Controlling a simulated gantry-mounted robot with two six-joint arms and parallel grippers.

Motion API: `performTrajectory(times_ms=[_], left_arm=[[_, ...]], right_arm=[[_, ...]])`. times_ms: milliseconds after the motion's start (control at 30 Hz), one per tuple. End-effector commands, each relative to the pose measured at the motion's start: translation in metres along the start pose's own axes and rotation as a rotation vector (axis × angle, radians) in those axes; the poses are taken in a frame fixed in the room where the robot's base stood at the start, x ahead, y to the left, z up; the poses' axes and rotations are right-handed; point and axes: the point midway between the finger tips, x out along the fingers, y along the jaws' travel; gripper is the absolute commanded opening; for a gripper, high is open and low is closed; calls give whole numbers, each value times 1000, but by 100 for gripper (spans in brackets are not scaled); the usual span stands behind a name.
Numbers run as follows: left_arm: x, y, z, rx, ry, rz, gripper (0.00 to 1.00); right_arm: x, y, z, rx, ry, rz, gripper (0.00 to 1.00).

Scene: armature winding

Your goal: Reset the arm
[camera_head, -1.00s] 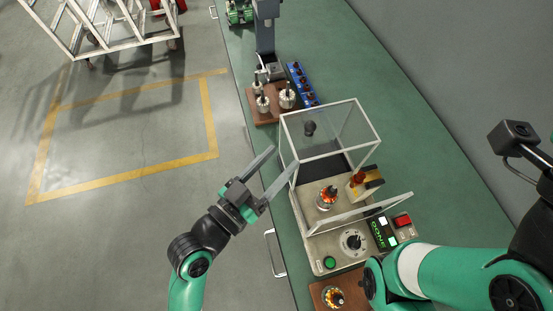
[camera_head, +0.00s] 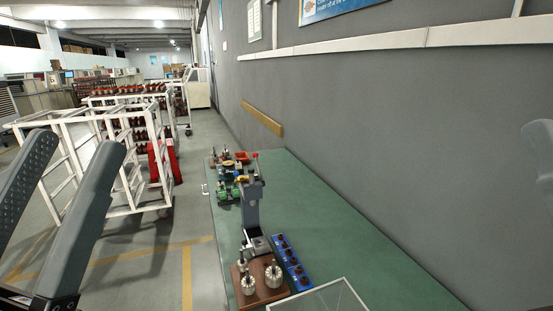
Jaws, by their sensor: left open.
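My left gripper (camera_head: 75,145) shows large at the left edge. Its two grey fingers stand upright and wide apart, with nothing between them. It is raised close to the camera, in front of the white racks and clear of the bench in the picture. My right gripper does not show clearly; only a grey part of my own body is cut off at the right edge. The green workbench (camera_head: 335,240) runs away from me at the lower middle. A corner of the clear cover (camera_head: 335,297) shows at the bottom edge; the machine under it is out of view.
A wooden block with metal parts (camera_head: 245,299), a blue strip with dark knobs (camera_head: 292,262) and a grey upright stand (camera_head: 252,208) are on the bench. Small coloured parts lie at its far end. White racks (camera_head: 110,208) stand left; a grey wall (camera_head: 400,140) bounds the right.

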Motion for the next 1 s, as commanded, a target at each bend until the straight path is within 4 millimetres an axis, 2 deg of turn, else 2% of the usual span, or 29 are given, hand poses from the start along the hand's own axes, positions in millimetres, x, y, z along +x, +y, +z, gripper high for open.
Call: performTrajectory(times_ms=[33, 67, 133, 367, 700, 833, 1000], left_arm=[[-1, -15, -30, 19, 60, -64, 64], [-7, -27, -34, 14, 63, -120, 64], [23, -33, -56, -27, 45, -126, 64], [87, -42, -118, -26, 41, -123, 64], [202, -59, -233, -25, 39, -122, 64], [230, -64, -261, -25, 39, -122, 64], [240, -65, -271, -25, 38, -122, 64]], right_arm=[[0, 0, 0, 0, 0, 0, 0], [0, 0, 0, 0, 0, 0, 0], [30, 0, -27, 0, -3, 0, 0], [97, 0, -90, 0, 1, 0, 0], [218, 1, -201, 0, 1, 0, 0], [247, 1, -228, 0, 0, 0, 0], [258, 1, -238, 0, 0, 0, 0]])
